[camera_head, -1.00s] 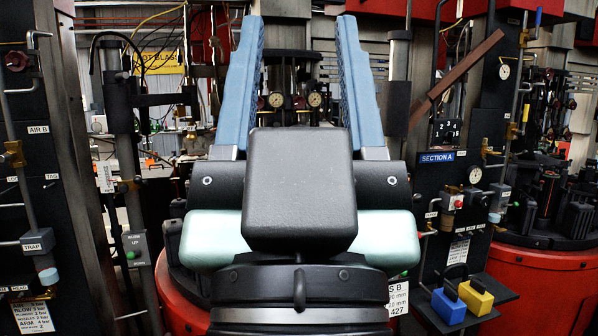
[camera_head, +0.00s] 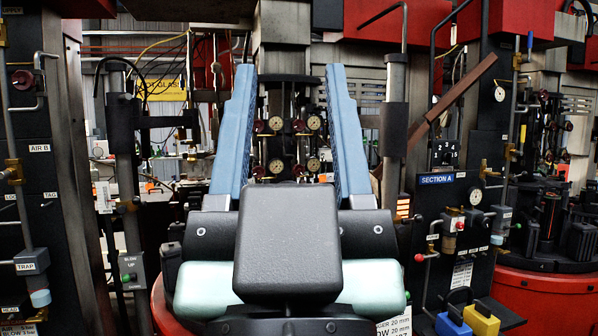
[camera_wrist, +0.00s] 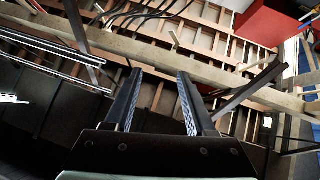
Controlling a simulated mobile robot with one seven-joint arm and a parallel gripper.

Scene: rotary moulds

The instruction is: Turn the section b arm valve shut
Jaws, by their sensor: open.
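My gripper (camera_head: 292,72) is open and empty, its two blue fingers pointing up in the head view. Between and behind the fingers stands a column with several round gauges (camera_head: 276,123) and dark red valve knobs (camera_head: 258,126). No readable label shows which of these knobs is the section B arm valve. Another dark red handwheel (camera_head: 22,79) sits at the far left on a post with an "AIR B" label (camera_head: 39,148). In the wrist view my gripper (camera_wrist: 160,80) is open against ceiling beams, with no valve between its fingers.
A panel marked "SECTION A" (camera_head: 437,179) stands at right with a gauge, a red button and pipes. Below it are a blue block (camera_head: 452,322) and a yellow block (camera_head: 481,318). A slanted brown bar (camera_head: 462,86) crosses the upper right. A red drum (camera_head: 545,298) is at lower right.

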